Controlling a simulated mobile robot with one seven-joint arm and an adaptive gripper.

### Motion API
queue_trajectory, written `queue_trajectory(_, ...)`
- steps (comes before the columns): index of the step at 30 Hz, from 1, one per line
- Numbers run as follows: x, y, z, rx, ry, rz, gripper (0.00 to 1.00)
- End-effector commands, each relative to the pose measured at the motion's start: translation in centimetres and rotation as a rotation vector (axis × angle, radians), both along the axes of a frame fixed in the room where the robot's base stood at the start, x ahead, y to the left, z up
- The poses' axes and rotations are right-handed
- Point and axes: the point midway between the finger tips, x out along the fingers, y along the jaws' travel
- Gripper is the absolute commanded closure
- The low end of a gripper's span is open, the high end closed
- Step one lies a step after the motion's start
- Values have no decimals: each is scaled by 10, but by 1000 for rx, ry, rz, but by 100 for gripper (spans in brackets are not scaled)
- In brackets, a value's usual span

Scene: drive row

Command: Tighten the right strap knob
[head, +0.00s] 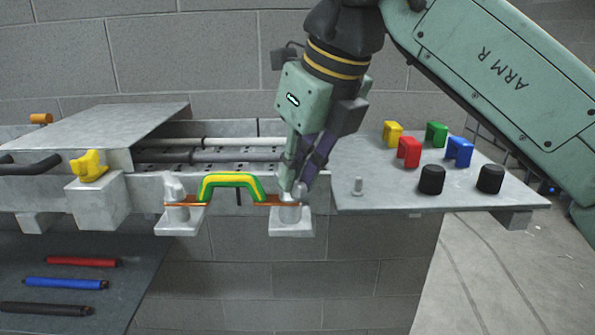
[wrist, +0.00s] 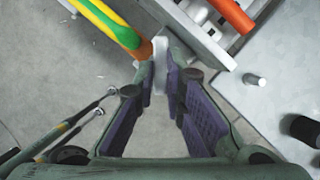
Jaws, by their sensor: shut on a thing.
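My gripper (head: 294,186) points down at the right strap knob, a pale grey knob on a bracket at the front of the rack. Its fingers cover much of the knob in the head view. In the wrist view the pale knob (wrist: 160,64) shows between the fingertips (wrist: 160,84), and the gripper is shut on it. The green and yellow arched strap (head: 232,182) has orange-brown flat ends, one at each knob; it also shows in the wrist view (wrist: 103,19). The left strap knob (head: 174,187) stands uncovered at the strap's left end.
A grey side plate (head: 380,195) on the right bears a small metal peg (head: 357,186), coloured blocks and two black cylinders (head: 431,180). A yellow latch (head: 89,166) sits at left. Coloured rods (head: 67,284) lie on a lower shelf. A block wall stands behind.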

Motion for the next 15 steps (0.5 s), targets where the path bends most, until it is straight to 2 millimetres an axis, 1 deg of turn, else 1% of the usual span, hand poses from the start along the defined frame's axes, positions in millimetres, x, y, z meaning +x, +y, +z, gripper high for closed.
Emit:
queue_trajectory(6, 0, 1, 0, -1, -1, -32, 100)
queue_trajectory(15, 0, 0, 0, 0, 0, -35, 100)
